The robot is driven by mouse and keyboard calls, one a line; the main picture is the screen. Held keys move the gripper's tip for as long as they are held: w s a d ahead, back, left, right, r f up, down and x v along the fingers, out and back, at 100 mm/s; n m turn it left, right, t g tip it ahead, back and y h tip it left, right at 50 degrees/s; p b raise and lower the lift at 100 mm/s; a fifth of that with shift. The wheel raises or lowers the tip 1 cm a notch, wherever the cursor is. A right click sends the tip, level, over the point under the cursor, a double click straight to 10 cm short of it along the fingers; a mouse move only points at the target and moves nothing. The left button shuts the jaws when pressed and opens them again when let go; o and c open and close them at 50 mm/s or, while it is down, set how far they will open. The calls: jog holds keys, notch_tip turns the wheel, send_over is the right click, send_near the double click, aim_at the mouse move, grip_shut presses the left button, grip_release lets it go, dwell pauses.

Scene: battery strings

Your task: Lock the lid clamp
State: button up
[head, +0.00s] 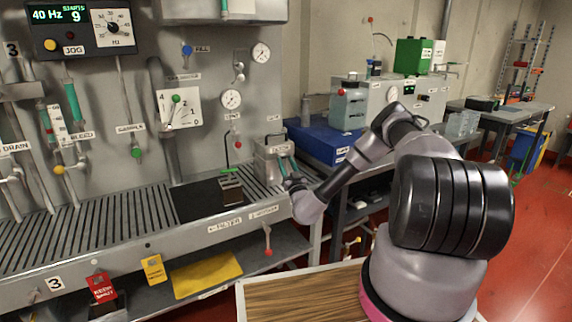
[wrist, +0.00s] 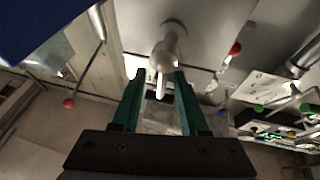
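My gripper (wrist: 158,78) shows in the wrist view with its two green fingers apart. A grey metal fitting with a pale narrow tip (wrist: 163,62) stands between and just beyond the fingertips; no firm contact shows. In the head view my gripper (head: 287,172) is beside a grey metal box (head: 268,150) at the right end of the bench, and my arm partly covers that area. I cannot clearly make out the lid clamp or its position.
The slatted metal bench (head: 110,228) runs left from the box, with a black mat (head: 195,203) on it. A blue case (head: 325,140) lies behind my arm. Gauges, valves and levers cover the wall panel. A wooden tabletop (head: 305,296) is in front.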

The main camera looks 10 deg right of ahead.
jog(key=v, duration=1.1)
jog(key=shift+w, duration=0.15)
